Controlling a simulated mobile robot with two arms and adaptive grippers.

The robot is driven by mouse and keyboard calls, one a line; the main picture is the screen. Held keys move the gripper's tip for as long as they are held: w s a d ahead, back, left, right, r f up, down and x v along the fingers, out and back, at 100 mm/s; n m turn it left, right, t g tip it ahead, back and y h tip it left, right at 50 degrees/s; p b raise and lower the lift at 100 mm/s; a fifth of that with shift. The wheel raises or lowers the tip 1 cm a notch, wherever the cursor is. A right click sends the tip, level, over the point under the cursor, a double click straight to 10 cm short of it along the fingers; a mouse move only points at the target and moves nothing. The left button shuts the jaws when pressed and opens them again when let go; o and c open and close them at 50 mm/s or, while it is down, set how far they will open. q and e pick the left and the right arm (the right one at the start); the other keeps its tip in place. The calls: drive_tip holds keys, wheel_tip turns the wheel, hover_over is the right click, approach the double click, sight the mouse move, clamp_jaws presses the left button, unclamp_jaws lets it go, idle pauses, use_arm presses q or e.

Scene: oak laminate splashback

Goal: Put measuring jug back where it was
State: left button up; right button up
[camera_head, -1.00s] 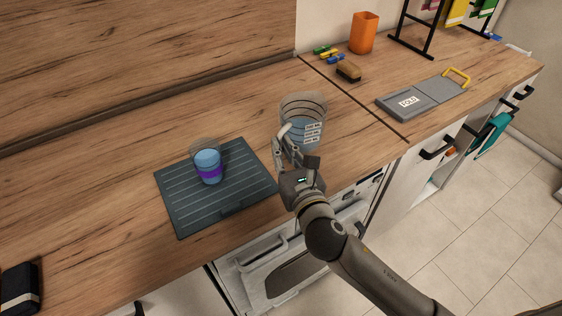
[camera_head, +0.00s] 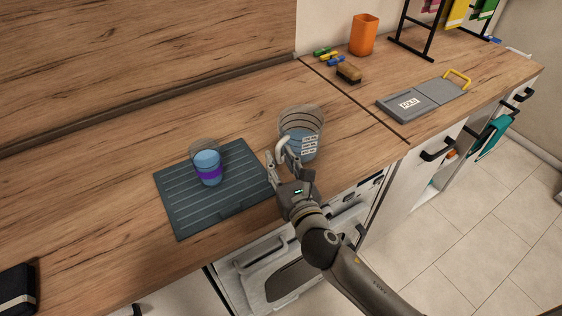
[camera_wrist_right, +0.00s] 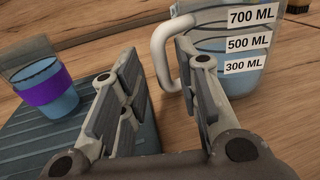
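The measuring jug (camera_head: 303,125) is clear with blue contents and white volume labels. It stands upright on the wooden counter, right of the dark ridged mat (camera_head: 190,205). In the right wrist view the jug (camera_wrist_right: 222,45) shows its white handle on the left side. My right gripper (camera_head: 280,158) is at the handle side of the jug. Its fingers are spread, with the handle beyond and between the tips in the wrist view (camera_wrist_right: 160,68); contact with the handle is unclear. My left gripper is not in view.
A clear cup with blue contents and a purple band (camera_head: 208,170) stands on the mat. A dark object (camera_head: 18,290) lies lower left. Counter behind the jug is clear.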

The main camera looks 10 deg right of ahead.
drive_tip(key=shift+r, duration=0.15)
drive_tip(key=shift+s, duration=0.3)
drive_tip(key=s+d+b, duration=0.1)
drive_tip(key=s+b, duration=0.1)
drive_tip(key=s, duration=0.9)
drive_tip(key=shift+s+d, duration=0.15)
drive_tip(key=shift+d, duration=0.2)
drive_tip(key=shift+r, duration=0.1)
